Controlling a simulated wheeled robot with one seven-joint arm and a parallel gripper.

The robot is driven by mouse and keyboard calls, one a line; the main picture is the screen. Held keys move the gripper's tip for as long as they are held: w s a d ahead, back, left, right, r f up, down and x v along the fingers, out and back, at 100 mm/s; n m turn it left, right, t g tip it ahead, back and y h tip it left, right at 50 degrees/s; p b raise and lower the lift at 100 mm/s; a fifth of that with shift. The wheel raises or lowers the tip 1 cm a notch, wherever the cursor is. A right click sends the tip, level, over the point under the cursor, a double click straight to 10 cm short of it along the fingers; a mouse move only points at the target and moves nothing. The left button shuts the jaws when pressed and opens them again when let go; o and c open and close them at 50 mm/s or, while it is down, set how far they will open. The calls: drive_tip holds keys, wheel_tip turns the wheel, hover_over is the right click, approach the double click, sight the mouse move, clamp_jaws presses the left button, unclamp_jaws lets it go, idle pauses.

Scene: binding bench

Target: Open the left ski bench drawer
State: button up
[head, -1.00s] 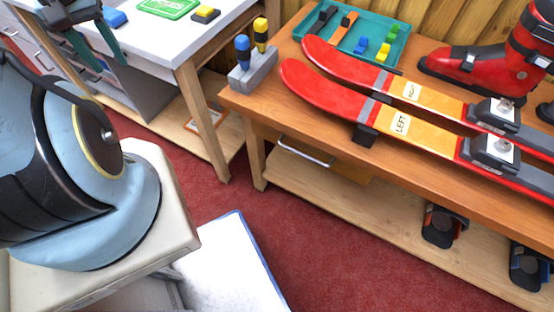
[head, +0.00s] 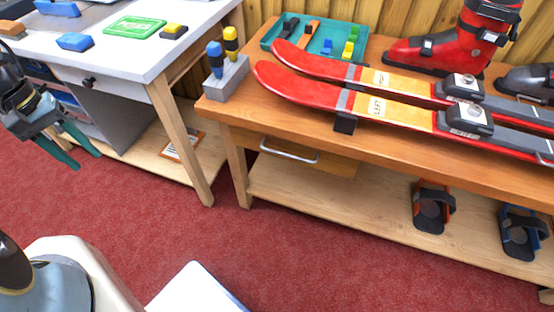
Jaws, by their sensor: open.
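The ski bench (head: 380,155) is the wooden bench on the right, with a pair of red and yellow skis on top. Its left drawer (head: 325,157) hangs under the top near the left end, with a silver bar handle (head: 289,152). The drawer looks shut, or nearly so. My gripper (head: 82,158) is at the far left, in front of the white desk, well apart from the handle. Its two teal fingers are spread and empty, pointing down and to the right.
The white desk (head: 100,45) stands left of the bench, its front leg (head: 182,140) between my gripper and the drawer. A screwdriver holder (head: 226,78) sits on the bench's left corner. Two bindings (head: 432,206) lie on the lower shelf.

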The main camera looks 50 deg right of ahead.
drive_tip(key=s+d+f+m+g+h+b, duration=0.1)
drive_tip(key=s+d+f+g+b, duration=0.25)
drive_tip(key=d+f, duration=0.45)
drive_tip(key=g+h+b, duration=0.7)
drive_tip(key=b, duration=0.3)
approach(278, 153)
drive_tip(key=s, duration=0.1)
drive_tip(key=x, duration=1)
drive_tip(key=shift+s+d+f, duration=0.1)
drive_tip(key=shift+d+f, duration=0.05)
drive_tip(key=shift+d, duration=0.3)
drive_tip(key=shift+t, duration=0.25)
clamp_jaws()
